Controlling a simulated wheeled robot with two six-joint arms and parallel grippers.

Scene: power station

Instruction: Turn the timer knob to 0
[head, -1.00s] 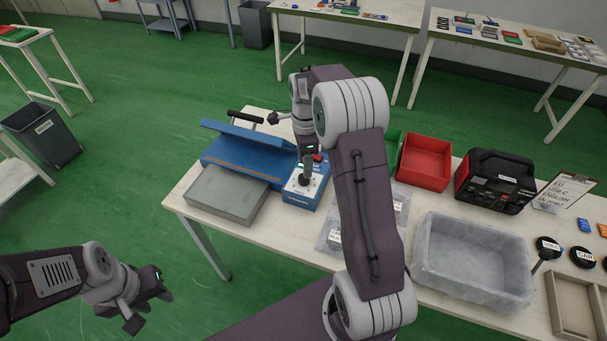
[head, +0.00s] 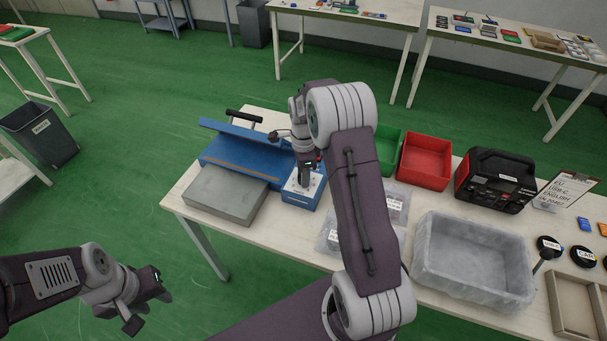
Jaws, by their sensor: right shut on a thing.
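The blue machine (head: 238,158) stands on the white table, with a white-topped control box (head: 301,197) at its right end. My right gripper (head: 305,182) points down onto this control panel. It is shut on what appears to be the timer knob. The fingers hide the knob, so its pointer and the 0 mark cannot be read. My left gripper (head: 150,306) is open and empty, over the floor in front of the table.
A grey slab (head: 226,194) lies left of the control box. Green (head: 387,145) and red (head: 425,162) bins, a black and red device (head: 494,182) and a grey tub (head: 473,255) stand to the right. My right arm covers part of the table.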

